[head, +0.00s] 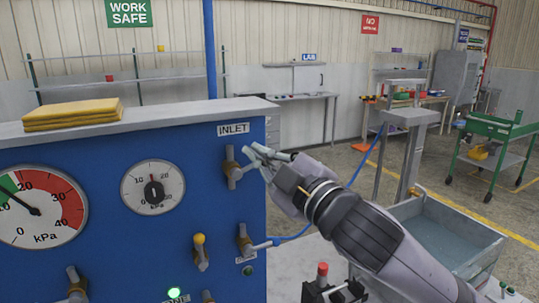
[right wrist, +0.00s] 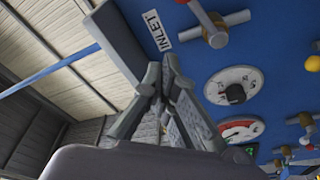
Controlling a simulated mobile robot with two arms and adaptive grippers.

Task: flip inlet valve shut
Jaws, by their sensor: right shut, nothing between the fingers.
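The inlet valve (head: 231,167) is on the blue panel, under the INLET label (head: 233,129). In the right wrist view the valve (right wrist: 211,31) is at the top, beyond the fingers. My left gripper is out of view.
A blue hose (head: 292,238) runs from the lower valve behind my right arm. Yellow cloths (head: 72,114) lie on the panel's top. A grey basin (head: 440,235) stands at the right.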

